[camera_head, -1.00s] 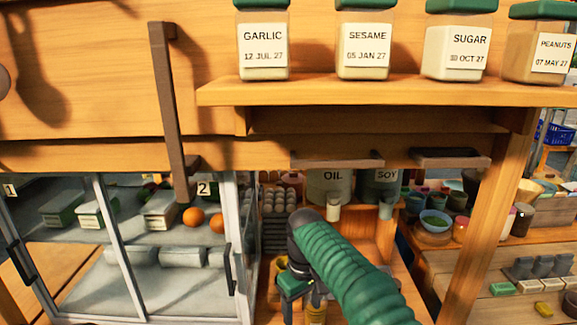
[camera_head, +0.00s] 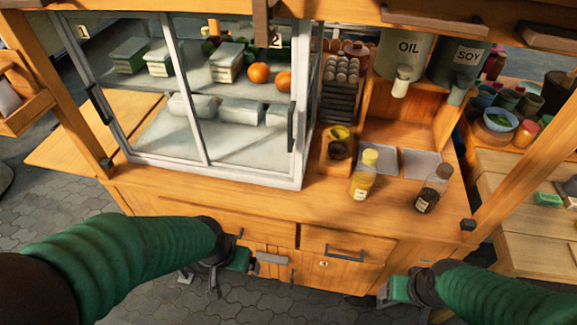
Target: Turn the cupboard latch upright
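The cupboard front (camera_head: 345,275) is wooden and sits below the counter, under two drawers. A grey bar that looks like the latch (camera_head: 272,258) lies about level across it, left of a drawer with a dark handle. My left gripper (camera_head: 238,262) is just left of the bar; I cannot tell whether they touch. My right gripper (camera_head: 388,292) is in front of the cupboard's right part, apart from the bar. The finger openings of both grippers are too small and dark to read.
A glass display case (camera_head: 205,150) stands on the counter at left. A yellow-topped bottle (camera_head: 362,175) and a dark jar (camera_head: 433,190) stand near the counter's front edge. Oil (camera_head: 405,55) and soy (camera_head: 458,65) containers are behind.

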